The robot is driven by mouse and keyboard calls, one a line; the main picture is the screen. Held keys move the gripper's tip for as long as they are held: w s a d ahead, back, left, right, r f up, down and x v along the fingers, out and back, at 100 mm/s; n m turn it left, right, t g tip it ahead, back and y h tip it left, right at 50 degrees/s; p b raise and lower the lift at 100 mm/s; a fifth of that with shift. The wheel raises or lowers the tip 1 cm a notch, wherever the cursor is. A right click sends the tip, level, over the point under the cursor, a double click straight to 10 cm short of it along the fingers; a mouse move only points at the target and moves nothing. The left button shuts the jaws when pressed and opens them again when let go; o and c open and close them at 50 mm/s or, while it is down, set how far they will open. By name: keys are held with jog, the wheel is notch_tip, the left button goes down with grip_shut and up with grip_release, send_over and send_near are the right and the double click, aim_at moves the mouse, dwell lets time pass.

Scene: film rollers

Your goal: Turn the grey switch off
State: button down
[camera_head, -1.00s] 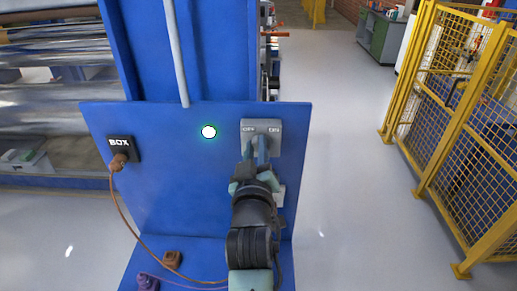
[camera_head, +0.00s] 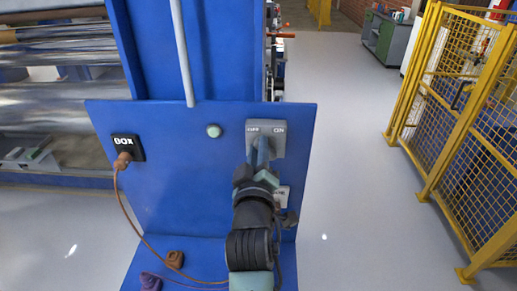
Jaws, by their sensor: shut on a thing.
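The grey switch box (camera_head: 278,140) is mounted on the upright blue panel, with OFF lettered at its left and ON at its right. My gripper (camera_head: 260,152) reaches up from below with its blue-grey fingers at the front of the box. It is shut on the grey switch's knob, which the fingers largely hide, so I cannot read its exact angle. A round indicator lamp (camera_head: 214,131) left of the box is dull pale green and looks unlit.
A black BOX socket (camera_head: 127,147) with a brown plug (camera_head: 122,161) and cable is at the panel's left. Another grey box (camera_head: 282,196) is partly hidden behind my gripper. Brown (camera_head: 175,258) and purple (camera_head: 150,282) plugs lie on the blue base. Yellow fencing (camera_head: 450,120) stands right, beyond clear floor.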

jog(key=c, duration=0.8)
grip_release()
jog(key=shift+o, duration=0.2)
jog(key=s+b, duration=0.3)
jog(key=s, duration=1)
jog(key=shift+b, duration=0.4)
